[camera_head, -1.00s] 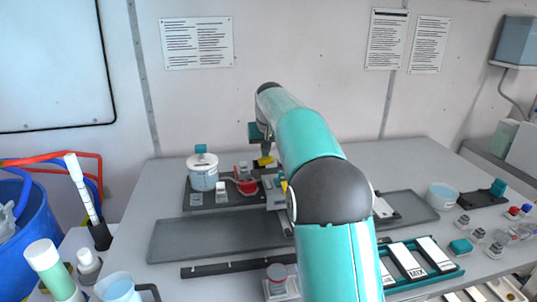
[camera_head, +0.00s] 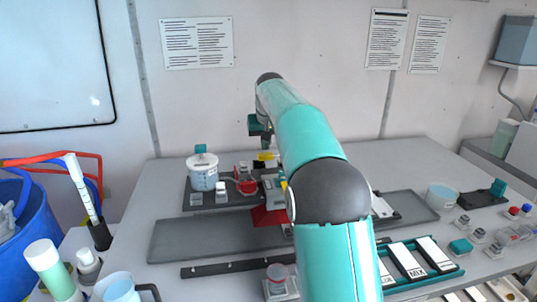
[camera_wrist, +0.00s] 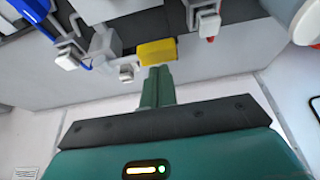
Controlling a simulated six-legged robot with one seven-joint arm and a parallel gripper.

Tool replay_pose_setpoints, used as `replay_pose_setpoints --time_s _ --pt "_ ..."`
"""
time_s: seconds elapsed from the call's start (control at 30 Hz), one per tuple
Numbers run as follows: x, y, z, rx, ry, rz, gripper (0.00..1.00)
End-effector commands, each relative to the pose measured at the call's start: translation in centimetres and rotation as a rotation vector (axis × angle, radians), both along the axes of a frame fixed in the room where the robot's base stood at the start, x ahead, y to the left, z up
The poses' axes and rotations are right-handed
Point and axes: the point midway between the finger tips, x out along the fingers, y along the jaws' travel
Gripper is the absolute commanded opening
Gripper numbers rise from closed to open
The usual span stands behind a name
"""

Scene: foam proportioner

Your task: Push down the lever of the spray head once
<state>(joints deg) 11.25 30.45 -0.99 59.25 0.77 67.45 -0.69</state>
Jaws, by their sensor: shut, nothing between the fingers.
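The yellow lever (camera_head: 266,156) of the spray head shows at the back of the bench, beside my arm; it is also a yellow block in the wrist view (camera_wrist: 157,52). My gripper (camera_head: 266,143) is just above the lever in the head view. Its fingers are shut and empty in the wrist view (camera_wrist: 159,72), with their tips close to the lever's edge; I cannot tell whether they touch. The spray head body is largely hidden behind my arm. A red patch (camera_head: 268,216) lies over the grey tray (camera_head: 200,238) in front of the spray head.
A white pot (camera_head: 203,172) with a teal knob and a red part (camera_head: 246,186) stand left of the spray head. A teal rack with white labelled bars (camera_head: 410,262) is at the right front. A blue barrel (camera_head: 30,235) stands at the left.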

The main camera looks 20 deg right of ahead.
Motion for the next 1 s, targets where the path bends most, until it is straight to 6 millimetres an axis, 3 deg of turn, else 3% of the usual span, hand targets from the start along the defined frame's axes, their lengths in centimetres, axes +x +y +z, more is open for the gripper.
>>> replay_pose_setpoints --time_s 0.5,1.0 --pt "0.0 0.0 4.3 0.000 -0.001 0.000 0.00" --pt "0.0 0.0 4.4 0.000 -0.001 0.000 0.00"
